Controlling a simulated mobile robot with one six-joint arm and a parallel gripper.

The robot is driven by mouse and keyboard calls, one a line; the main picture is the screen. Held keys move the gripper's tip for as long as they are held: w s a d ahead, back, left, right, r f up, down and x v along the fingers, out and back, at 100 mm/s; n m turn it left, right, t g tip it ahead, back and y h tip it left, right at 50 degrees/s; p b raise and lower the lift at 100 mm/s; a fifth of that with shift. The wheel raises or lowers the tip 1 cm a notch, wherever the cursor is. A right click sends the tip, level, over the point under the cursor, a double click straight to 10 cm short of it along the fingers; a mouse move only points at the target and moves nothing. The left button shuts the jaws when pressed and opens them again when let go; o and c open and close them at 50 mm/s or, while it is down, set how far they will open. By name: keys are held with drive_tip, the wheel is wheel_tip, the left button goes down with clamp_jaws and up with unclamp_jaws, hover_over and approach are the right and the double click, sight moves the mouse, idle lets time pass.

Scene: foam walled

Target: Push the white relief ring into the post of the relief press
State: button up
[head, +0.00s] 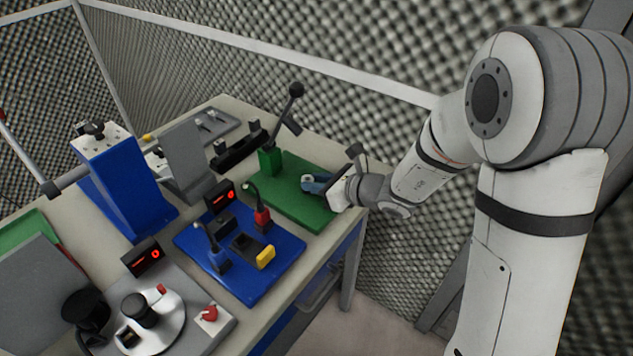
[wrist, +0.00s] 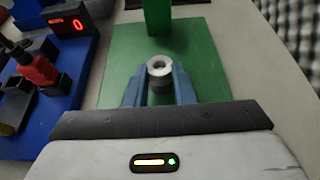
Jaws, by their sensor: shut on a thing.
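My gripper (head: 311,184) is over the green base plate (head: 291,203) of the relief press. In the wrist view its blue fingers (wrist: 160,82) are shut on the white relief ring (wrist: 160,66), whose round hole faces up. The ring also shows as a small pale shape in the head view (head: 306,179). A dark round part shows just below the ring between the fingers; I cannot tell whether it is the post or whether the ring touches it. The press's green column (head: 270,161) stands beyond the ring, with a dark lever (head: 283,118) raised.
A blue board (head: 285,270) with a red tool, a yellow block (head: 265,257) and a red display (head: 220,195) lies left of the press. A tall blue machine (head: 122,180) stands farther left. Foam walls rise behind the table. The plate around the ring looks clear.

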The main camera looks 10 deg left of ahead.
drive_tip(key=shift+f+b, duration=0.85)
drive_tip(key=o, duration=1)
drive_tip(key=shift+o, duration=0.2)
drive_tip(key=v, duration=0.8)
